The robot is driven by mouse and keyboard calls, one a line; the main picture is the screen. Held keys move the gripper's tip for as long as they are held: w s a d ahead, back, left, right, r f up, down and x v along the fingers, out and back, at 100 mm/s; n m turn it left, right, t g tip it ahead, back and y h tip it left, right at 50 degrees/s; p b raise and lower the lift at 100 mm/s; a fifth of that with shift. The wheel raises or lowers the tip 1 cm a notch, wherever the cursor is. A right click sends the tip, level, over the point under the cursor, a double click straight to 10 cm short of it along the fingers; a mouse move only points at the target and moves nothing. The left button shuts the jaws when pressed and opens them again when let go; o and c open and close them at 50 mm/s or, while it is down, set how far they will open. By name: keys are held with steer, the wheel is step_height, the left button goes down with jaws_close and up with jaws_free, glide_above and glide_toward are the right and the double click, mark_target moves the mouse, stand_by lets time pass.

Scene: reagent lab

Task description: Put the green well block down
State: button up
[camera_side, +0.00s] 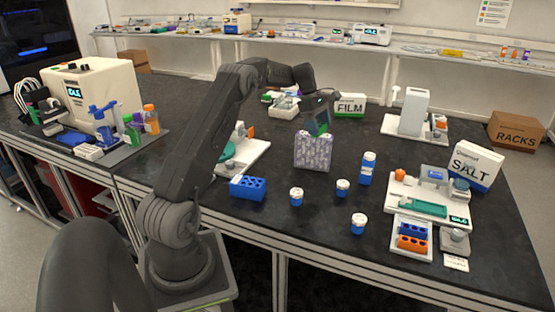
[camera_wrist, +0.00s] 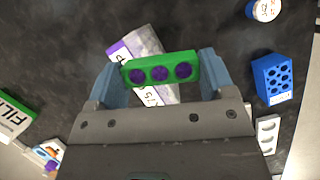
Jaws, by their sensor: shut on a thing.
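The green well block (camera_wrist: 149,73) has a row of purple wells facing the wrist camera. My gripper (camera_wrist: 160,68) is shut on it, with one finger at each end of the block. In the side view my gripper (camera_side: 320,119) hangs over the middle of the dark bench, and a small part of the green block (camera_side: 323,129) shows at its tip. The block is in the air, just above or behind the upright purple-patterned box (camera_side: 313,151); the exact gap cannot be told. In the wrist view this white-and-purple box (camera_wrist: 148,48) lies beyond the block, partly hidden by it.
A blue block with holes (camera_side: 247,188) stands front left. Several blue jars (camera_side: 296,197) and a blue bottle (camera_side: 367,168) stand front and right. A FILM box (camera_side: 349,105) and a white tray (camera_side: 285,108) are behind. Bare bench (camera_side: 365,130) shows right of the purple-patterned box.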

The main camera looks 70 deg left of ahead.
steer(key=s+a+n+t+y, duration=0.2)
steer(key=s+a+n, duration=0.2)
steer(key=a+n, duration=0.45)
steer(key=n+y, duration=0.2)
steer(key=n, duration=0.1)
glide_above(280, 158)
step_height(280, 158, down, 7)
steer(key=f, duration=0.2)
steer(key=s+f, duration=0.1)
steer(key=f, duration=0.1)
steer(key=shift+s+a+f, duration=0.1)
steer(key=shift+s+f, duration=0.1)
steer(key=shift+f, duration=2.1)
steer(key=shift+f, duration=0.15)
steer(key=o, duration=0.9)
